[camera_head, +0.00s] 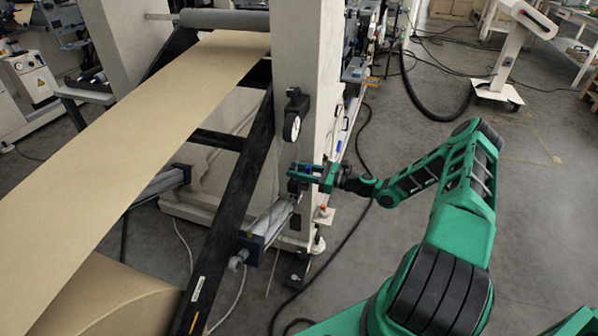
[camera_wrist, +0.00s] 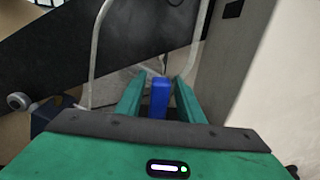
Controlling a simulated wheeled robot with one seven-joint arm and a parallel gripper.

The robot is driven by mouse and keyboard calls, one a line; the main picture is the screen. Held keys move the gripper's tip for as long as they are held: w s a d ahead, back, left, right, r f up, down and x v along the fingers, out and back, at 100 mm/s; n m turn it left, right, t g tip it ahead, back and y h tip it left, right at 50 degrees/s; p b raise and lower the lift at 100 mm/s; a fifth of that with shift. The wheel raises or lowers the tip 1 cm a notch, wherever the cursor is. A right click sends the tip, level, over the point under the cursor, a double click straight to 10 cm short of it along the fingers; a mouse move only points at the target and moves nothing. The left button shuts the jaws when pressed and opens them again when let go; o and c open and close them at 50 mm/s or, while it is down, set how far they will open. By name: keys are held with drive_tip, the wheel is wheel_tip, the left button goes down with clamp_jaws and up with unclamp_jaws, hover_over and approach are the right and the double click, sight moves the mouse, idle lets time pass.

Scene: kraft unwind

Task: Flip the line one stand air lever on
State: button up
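The air lever is a small blue handle (camera_head: 309,170) on the stand's front face, below the round gauge. In the wrist view the blue lever (camera_wrist: 159,97) stands between the two green fingers of my gripper (camera_wrist: 158,88). A narrow gap shows between the lever and each finger, so the fingers look open around it. In the head view my gripper (camera_head: 318,174) is at the lever, level and coming from the right. The lever's base and pivot are mostly hidden by my gripper.
A round pressure gauge (camera_head: 292,127) is mounted above the lever on the pale stand column (camera_head: 308,60). A dark slanted beam (camera_head: 232,200) and a kraft paper web (camera_head: 150,120) lie to the left. A black hose (camera_head: 345,232) runs along the floor. Open floor (camera_head: 400,110) lies right of the stand.

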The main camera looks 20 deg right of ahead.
drive_tip(key=v, duration=1)
drive_tip(key=shift+s+d, duration=0.25)
drive_tip(key=shift+d, duration=0.1)
drive_tip(key=s+a+r+n+g+h, duration=0.3)
drive_tip(key=s+a+n+g+h, duration=0.1)
drive_tip(key=s+n+g, duration=0.55)
drive_tip(key=s+d+r+n+g+h, duration=0.1)
drive_tip(key=s+r+n+h, duration=0.3)
drive_tip(key=s+r, duration=0.8)
drive_tip(key=s+r+n+g+h, duration=0.1)
drive_tip(key=s+r+n+h, duration=0.4)
drive_tip(key=s+r, duration=0.7)
drive_tip(key=s+n, duration=0.2)
drive_tip(key=s, duration=0.3)
drive_tip(key=shift+s+d+r+g, duration=0.35)
drive_tip(key=shift+s+d, duration=0.05)
